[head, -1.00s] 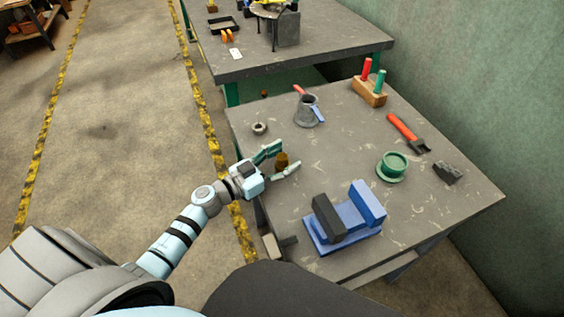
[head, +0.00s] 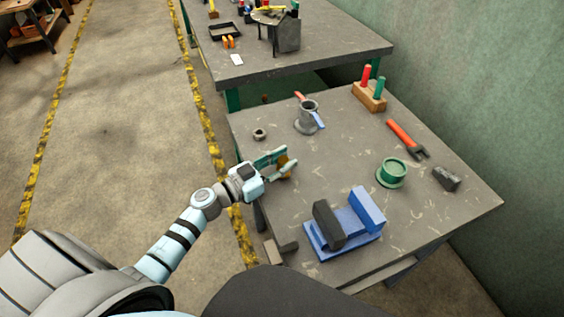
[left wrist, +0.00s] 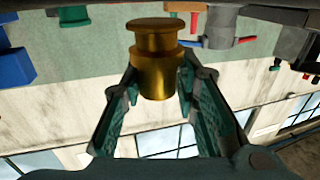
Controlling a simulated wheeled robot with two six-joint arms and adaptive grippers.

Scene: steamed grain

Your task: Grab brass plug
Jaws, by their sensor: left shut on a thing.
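The brass plug (left wrist: 157,65) is a gold-coloured stepped cylinder with a flange, and it fills the middle of the left wrist view. In the head view the plug (head: 284,164) is mostly covered by the fingers, near the left edge of the workbench. My left gripper (head: 280,162) is shut on it, with one finger on either side. In the left wrist view the gripper's (left wrist: 157,85) green fingers flank the plug's lower body. I cannot tell from the head view whether the plug touches the bench top. My right gripper is not in view.
A blue vise (head: 345,225) stands near the front of the workbench (head: 330,155). A green flanged part (head: 391,172), dark block (head: 446,179), red-handled tool (head: 405,137), grey valve body (head: 308,120), small nut (head: 260,134) and wooden block (head: 369,97) with red and green handles stand around it. The middle is clear.

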